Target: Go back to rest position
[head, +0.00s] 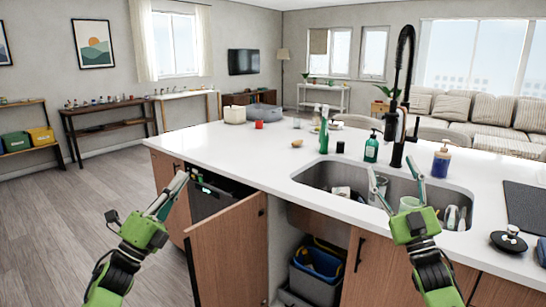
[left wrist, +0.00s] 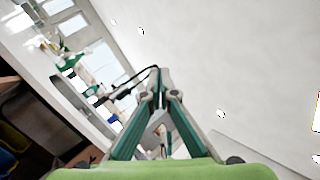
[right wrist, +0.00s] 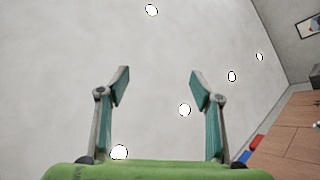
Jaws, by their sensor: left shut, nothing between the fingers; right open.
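My left gripper (head: 180,180) is raised in front of the island's left end, near the open cabinet door. Its fingers meet at the tips in the left wrist view (left wrist: 160,75), with nothing between them. My right gripper (head: 397,176) is raised in front of the sink. Its fingers stand wide apart in the right wrist view (right wrist: 156,80), with nothing between them. Both grippers point upward, and the wrist views behind them show mostly ceiling. Neither gripper visibly holds anything.
The white island counter (head: 230,145) has a sink (head: 460,190) with several dishes. A wooden cabinet door (head: 230,255) stands open towards me, with bins (head: 318,268) to its right. A black faucet (head: 402,95) rises behind the sink. The floor (head: 50,230) at left is clear.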

